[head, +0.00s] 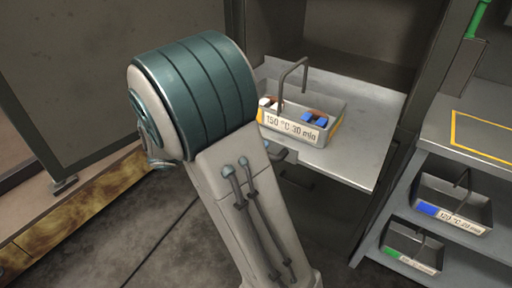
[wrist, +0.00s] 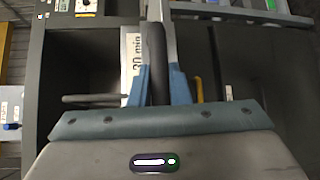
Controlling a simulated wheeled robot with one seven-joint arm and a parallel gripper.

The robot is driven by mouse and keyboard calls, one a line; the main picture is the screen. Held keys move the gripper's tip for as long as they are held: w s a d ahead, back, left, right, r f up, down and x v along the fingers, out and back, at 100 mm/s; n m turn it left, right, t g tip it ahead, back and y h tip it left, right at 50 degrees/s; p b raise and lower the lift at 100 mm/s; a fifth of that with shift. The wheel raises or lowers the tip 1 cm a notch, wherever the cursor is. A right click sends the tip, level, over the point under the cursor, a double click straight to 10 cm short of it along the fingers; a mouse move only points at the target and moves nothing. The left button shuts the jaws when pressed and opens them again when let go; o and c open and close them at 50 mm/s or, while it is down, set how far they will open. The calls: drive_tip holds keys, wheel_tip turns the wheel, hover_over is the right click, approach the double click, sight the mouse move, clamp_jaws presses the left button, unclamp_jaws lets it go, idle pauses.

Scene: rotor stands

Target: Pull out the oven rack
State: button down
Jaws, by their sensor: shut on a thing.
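The oven rack (head: 368,140) is a flat grey metal sheet in the head view, right of my arm. It sticks out of the open oven chamber (head: 350,35). A grey bin (head: 337,125) labelled "150 °C 30 min" stands on it, holding blue and white pieces under an upright hooked handle. In the wrist view my gripper (wrist: 160,88) has its blue fingers closed around a dark bar (wrist: 157,50), which appears to be the rack's handle. The bin's label (wrist: 131,60) shows beside it.
An open oven door (head: 130,100) stands at the left. At the right is a shelf unit (head: 475,135) with a yellow-outlined top. Labelled bins (head: 455,205) (head: 412,250) sit on its lower shelves. Grey floor (head: 130,225) is clear in front.

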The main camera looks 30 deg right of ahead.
drive_tip(key=c, duration=1.4)
unclamp_jaws()
drive_tip(key=shift+o, duration=0.2)
drive_tip(key=p+v, duration=0.2)
drive_tip(key=v, duration=1.1)
drive_tip(key=shift+w+a, duration=0.15)
drive_tip(key=shift+a, duration=0.2)
drive_tip(key=shift+r, duration=0.1)
drive_tip(key=s+d+r+n+t+y+p, duration=0.2)
drive_tip(key=s+d+r+y+p, duration=0.2)
drive_tip(key=s+r+y+p, duration=0.45)
drive_tip(key=s+a+r+t+y+p, duration=0.2)
drive_tip(key=s+r+t+y+p, duration=0.2)
drive_tip(key=p, duration=0.5)
wheel_tip(320, 180, up, 2)
drive_tip(key=t+y, duration=0.2)
drive_tip(key=y, duration=0.1)
drive_tip(key=shift+a, duration=0.4)
